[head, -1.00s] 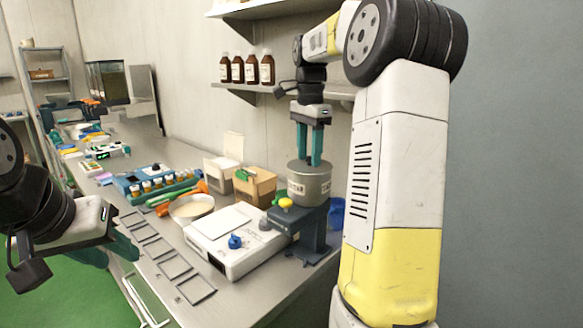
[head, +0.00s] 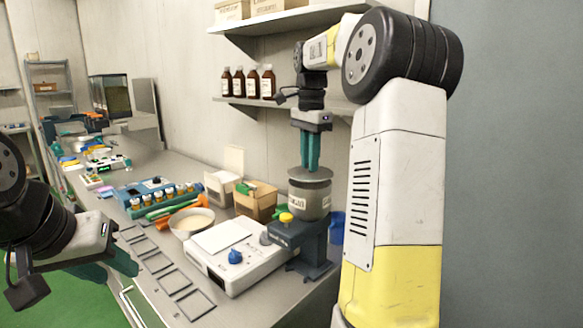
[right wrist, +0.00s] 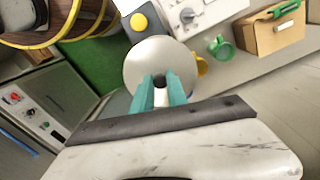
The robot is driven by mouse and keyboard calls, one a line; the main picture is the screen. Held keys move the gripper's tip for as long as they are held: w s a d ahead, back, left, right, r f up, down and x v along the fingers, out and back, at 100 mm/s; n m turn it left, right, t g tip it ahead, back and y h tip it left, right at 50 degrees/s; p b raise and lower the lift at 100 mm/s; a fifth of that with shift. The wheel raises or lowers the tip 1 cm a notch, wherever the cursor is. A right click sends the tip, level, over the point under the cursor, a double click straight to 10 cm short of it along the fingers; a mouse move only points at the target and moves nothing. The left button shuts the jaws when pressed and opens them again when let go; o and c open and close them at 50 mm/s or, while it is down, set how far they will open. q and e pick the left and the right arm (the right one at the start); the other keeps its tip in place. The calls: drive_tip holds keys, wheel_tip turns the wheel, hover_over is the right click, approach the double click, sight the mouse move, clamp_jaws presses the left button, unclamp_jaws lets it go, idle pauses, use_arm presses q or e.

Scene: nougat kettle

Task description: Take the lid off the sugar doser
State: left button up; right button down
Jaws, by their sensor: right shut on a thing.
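The sugar doser (head: 309,200) is a grey labelled canister on a dark blue stand with a yellow button (head: 286,217). Its round grey lid (head: 322,175) shows just above the canister's rim, with what looks like a narrow gap between them. My right gripper (head: 310,168) points straight down and is shut on the lid's knob. In the right wrist view the lid (right wrist: 150,62) is a pale disc with the dark knob between the teal fingertips (right wrist: 160,82); it hides the canister's inside. My left gripper (head: 108,268) is empty, fingers apart, off the bench's left edge.
A white device with a blue knob (head: 235,257) stands left of the doser. Behind it are a bowl (head: 191,222) and a cardboard box (head: 256,203). A shelf with brown bottles (head: 252,84) hangs close behind my right gripper. Flat dark frames (head: 172,281) lie along the front edge.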

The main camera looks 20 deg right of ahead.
drive_tip(key=shift+r, duration=0.85)
drive_tip(key=w+a+r, duration=0.2)
drive_tip(key=w+a, duration=0.1)
drive_tip(key=a, duration=0.4)
drive_tip(key=w+a+r, duration=0.2)
drive_tip(key=w+a, duration=0.1)
drive_tip(key=a, duration=0.4)
drive_tip(key=shift+a+r, duration=0.15)
drive_tip(key=shift+a, duration=0.25)
